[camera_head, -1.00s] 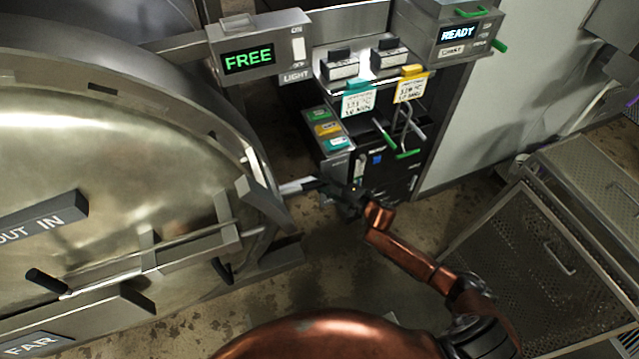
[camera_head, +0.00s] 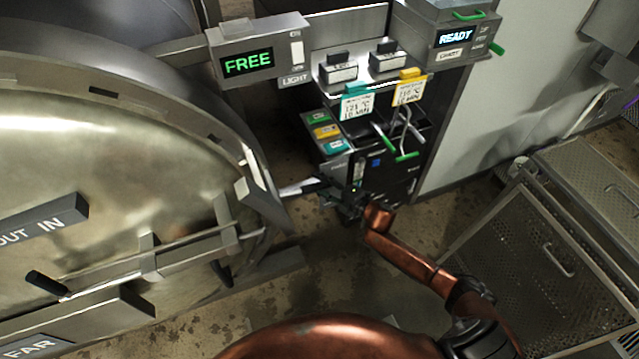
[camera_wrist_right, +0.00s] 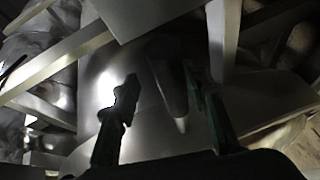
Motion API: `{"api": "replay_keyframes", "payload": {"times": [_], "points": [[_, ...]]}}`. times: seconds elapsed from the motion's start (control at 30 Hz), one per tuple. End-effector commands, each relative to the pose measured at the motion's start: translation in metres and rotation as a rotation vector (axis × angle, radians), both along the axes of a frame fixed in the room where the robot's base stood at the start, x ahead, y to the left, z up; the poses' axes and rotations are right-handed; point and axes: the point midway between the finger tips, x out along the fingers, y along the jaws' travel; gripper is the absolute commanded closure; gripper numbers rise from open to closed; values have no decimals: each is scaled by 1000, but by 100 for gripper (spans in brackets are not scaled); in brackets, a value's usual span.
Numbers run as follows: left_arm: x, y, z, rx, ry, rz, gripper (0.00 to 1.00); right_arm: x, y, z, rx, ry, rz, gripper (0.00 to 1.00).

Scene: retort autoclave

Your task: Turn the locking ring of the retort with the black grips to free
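The retort's round metal door (camera_head: 100,170) with its locking ring (camera_head: 190,105) fills the left of the head view. Two black grips show on the door side, one at the lower left (camera_head: 47,284) and one further right (camera_head: 222,273). The display box (camera_head: 247,64) reads FREE in green. My right gripper (camera_head: 318,190) is at the ring's right side, by the end of a pale metal lever (camera_head: 297,187). In the right wrist view its fingers (camera_wrist_right: 162,112) stand apart with a grey rounded bar (camera_wrist_right: 168,80) between them; contact cannot be told. My left gripper is not in view.
A control box (camera_head: 455,37) reading READY hangs at the top right. A rack with tagged cards (camera_head: 357,103) and green-handled items stands behind my right gripper. A perforated metal cart (camera_head: 545,260) stands at the right.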

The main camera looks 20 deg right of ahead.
Motion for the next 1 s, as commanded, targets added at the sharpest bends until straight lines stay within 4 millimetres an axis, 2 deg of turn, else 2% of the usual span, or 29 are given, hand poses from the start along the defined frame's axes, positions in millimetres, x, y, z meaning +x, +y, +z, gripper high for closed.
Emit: {"api": "replay_keyframes", "payload": {"times": [0.17,0.6,0.8,1.0], "points": [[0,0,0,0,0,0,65,-14,-10,1,0,1,-1,61],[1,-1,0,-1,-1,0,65,-86,-54,12,-1,2,-2,61],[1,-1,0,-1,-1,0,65,-100,-62,15,0,0,-1,61],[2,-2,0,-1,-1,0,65,-101,-63,15,0,0,-1,61]]}}
